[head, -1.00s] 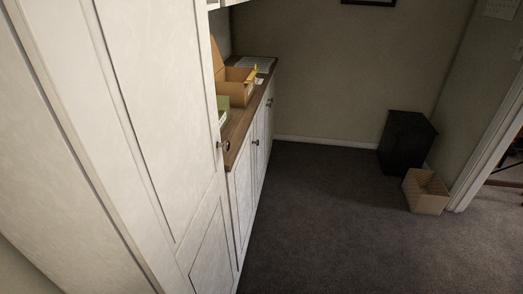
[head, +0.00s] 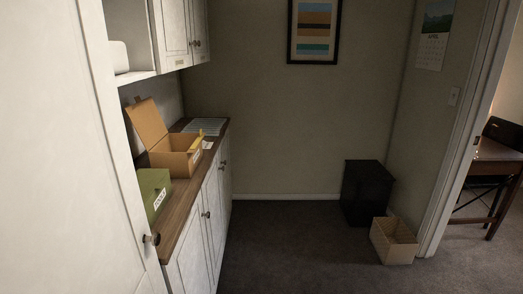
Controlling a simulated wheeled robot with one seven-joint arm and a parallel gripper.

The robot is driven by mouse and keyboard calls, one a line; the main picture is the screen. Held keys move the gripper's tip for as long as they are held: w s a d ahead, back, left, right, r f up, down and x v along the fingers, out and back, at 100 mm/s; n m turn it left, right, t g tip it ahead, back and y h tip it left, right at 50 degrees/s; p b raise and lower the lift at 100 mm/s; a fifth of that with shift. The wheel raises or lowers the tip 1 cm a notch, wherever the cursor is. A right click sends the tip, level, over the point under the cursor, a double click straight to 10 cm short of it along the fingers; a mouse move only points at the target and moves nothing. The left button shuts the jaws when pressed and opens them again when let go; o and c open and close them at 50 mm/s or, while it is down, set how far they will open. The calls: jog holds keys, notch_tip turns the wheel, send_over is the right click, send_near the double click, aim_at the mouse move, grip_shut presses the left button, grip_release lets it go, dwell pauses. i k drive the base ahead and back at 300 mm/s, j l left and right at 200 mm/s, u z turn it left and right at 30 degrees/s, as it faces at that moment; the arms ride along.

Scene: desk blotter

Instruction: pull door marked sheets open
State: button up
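A tall white cabinet door (head: 60,150) fills the left side of the head view, close to me, with a round dark knob (head: 151,239) near its right edge. No label shows on the visible part of it. White lower doors with dark knobs (head: 207,214) run under the wooden counter. White upper doors (head: 176,27) hang at the top left; small labels sit along their lower edge, too small to read. These doors look shut. I cannot tell which door is marked sheets. My gripper is not in view.
On the counter (head: 183,208) are a green labelled box (head: 153,190), an open cardboard box (head: 176,150) and papers (head: 204,126). A black bin (head: 364,190) and a cardboard carton (head: 393,241) stand by the right wall, near a doorway. The carpet (head: 300,250) between is clear.

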aim_at(211, 188)
jog(key=i, duration=1.8)
jog(key=i+l+u, duration=0.1)
jog(key=i, duration=1.75)
jog(key=i+l+u, duration=0.15)
jog(key=i, duration=0.2)
